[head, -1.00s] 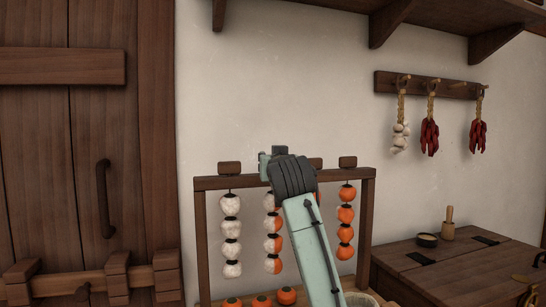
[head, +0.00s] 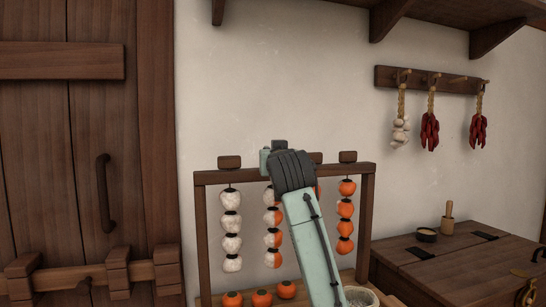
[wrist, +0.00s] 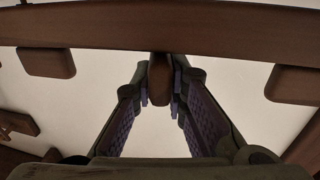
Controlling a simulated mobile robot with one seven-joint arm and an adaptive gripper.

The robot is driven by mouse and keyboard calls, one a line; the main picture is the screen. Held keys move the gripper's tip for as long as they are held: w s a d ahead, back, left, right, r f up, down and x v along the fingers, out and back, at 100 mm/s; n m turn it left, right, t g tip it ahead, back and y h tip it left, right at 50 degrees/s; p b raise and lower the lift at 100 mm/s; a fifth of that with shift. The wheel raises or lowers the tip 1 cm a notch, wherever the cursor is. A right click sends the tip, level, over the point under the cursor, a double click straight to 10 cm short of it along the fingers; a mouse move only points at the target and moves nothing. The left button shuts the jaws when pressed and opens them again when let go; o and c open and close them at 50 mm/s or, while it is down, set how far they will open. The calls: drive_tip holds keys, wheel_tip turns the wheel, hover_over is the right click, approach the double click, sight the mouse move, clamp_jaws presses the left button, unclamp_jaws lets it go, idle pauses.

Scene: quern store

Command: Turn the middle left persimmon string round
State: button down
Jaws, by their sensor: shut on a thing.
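The middle left persimmon string (head: 273,232) hangs from the wooden rack (head: 200,235). Its fruits show white on the left side and orange on the right. My gripper (wrist: 160,95) is shut on a wooden block between its fingers at the rack's top rail (wrist: 160,27). In the head view, my gripper and arm stand over the place above the middle left string, hiding its top and block. The left string (head: 231,228) shows white; the right string (head: 345,215) shows orange. The middle right string is mostly hidden behind my arm.
Neighbouring blocks sit on the rail to the left (wrist: 47,62) and right (wrist: 290,83) of my gripper. Loose persimmons (head: 261,298) and a basket (head: 360,297) are below. A wooden chest (head: 440,262) stands at right, a door (head: 70,150) at left.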

drive_tip(key=shift+n+y, duration=0.3)
drive_tip(key=shift+y, duration=0.2)
drive_tip(key=n+g+y, duration=0.1)
drive_tip(key=n+y, duration=0.1)
drive_tip(key=y, duration=0.1)
drive_tip(key=n+g+y, duration=0.2)
drive_tip(key=n+y, duration=0.1)
drive_tip(key=y, duration=0.1)
drive_tip(key=shift+y, duration=0.3)
drive_tip(key=n+g+y, duration=0.4)
drive_tip(key=g, duration=0.1)
drive_tip(key=shift+w+d+r+n+g+y, duration=0.1)
drive_tip(key=shift+n+g+y, duration=0.3)
drive_tip(key=shift+n+g, duration=0.15)
drive_tip(key=shift+w+d+r+n+g+y, duration=0.1)
drive_tip(key=shift+n+g+y, duration=0.35)
drive_tip(key=shift+g, duration=0.1)
drive_tip(key=shift+s, duration=0.1)
drive_tip(key=shift+a+f+n+g, duration=0.15)
drive_tip(key=shift+n+g, duration=0.35)
drive_tip(key=shift+g, duration=0.1)
drive_tip(key=c, duration=1.6)
unclamp_jaws()
drive_tip(key=shift+s+y, duration=0.1)
drive_tip(key=shift+y, duration=0.15)
